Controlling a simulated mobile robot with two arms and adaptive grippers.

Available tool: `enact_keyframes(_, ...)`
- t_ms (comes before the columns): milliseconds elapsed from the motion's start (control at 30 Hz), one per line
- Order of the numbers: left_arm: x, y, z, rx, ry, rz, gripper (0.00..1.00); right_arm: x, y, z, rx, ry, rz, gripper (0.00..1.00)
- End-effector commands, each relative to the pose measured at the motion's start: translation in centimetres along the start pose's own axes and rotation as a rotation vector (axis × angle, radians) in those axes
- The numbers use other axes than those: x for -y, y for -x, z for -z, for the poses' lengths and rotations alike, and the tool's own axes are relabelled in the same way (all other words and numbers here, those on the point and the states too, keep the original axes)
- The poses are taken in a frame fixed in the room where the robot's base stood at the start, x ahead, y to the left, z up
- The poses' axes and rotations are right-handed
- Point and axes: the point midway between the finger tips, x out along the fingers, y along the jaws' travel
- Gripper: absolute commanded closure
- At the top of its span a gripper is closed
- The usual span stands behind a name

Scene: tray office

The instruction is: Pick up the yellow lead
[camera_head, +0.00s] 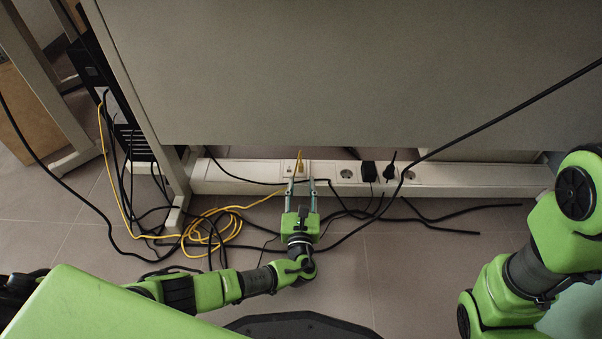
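The yellow lead (211,231) lies in a loose coil on the floor, left of my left gripper. One stretch climbs to the computer at the left. Another runs right towards my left gripper, and a yellow end (299,160) stands at the white socket strip (248,172). My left gripper (301,181) reaches up to the strip with its two fingers apart, just below the yellow end. I see nothing clearly held between the fingers; the lead is partly hidden there. My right arm shows at the right edge, but its gripper is out of view.
A black computer (90,70) stands at the left beside a desk leg. Black cables (455,216) lie across the floor and tangle with the yellow coil. Black plugs (388,170) sit in the strip to the right. A large grey panel (350,75) overhangs the strip.

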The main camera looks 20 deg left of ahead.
Motion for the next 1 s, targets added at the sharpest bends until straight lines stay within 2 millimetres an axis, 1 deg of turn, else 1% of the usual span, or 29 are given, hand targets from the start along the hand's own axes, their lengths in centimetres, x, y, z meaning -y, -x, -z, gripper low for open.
enact_keyframes(33,0.0,-0.8,0.3,0.003,0.0,0.0,0.69,0.2,0.8,0.3,0.0,0.0,0.0,0.62)
enact_keyframes(100,-0.1,-1.5,0.2,0.001,0.001,-0.001,0.69,0.2,1.0,0.3,0.0,0.0,0.0,0.62)
enact_keyframes(267,-0.1,-2.4,0.1,0.001,0.0,0.0,0.69,0.3,1.4,0.5,0.0,0.0,0.0,0.62)
enact_keyframes(367,-0.2,-3.4,0.2,0.002,0.001,-0.001,0.69,0.5,2.4,0.8,0.0,0.0,0.0,0.62)
enact_keyframes(500,-0.4,-5.1,0.1,0.003,0.002,0.0,0.69,0.8,4.0,1.4,-0.001,0.0,0.001,0.62)
enact_keyframes(633,-0.4,-6.6,0.0,0.001,0.0,0.0,0.69,1.0,4.9,1.7,0.0,0.0,0.001,0.62)
enact_keyframes(767,-0.4,-7.2,-0.3,0.0,0.001,0.0,0.69,1.1,5.0,1.8,0.0,0.0,0.001,0.62)
enact_keyframes(967,-0.4,-7.2,-0.4,-0.001,0.0,0.0,0.69,1.0,4.9,1.7,0.0,0.0,0.001,0.62)
enact_keyframes(1000,-0.4,-7.2,-0.4,-0.001,0.0,0.0,0.74,1.0,4.9,1.7,0.0,0.0,0.001,0.62)
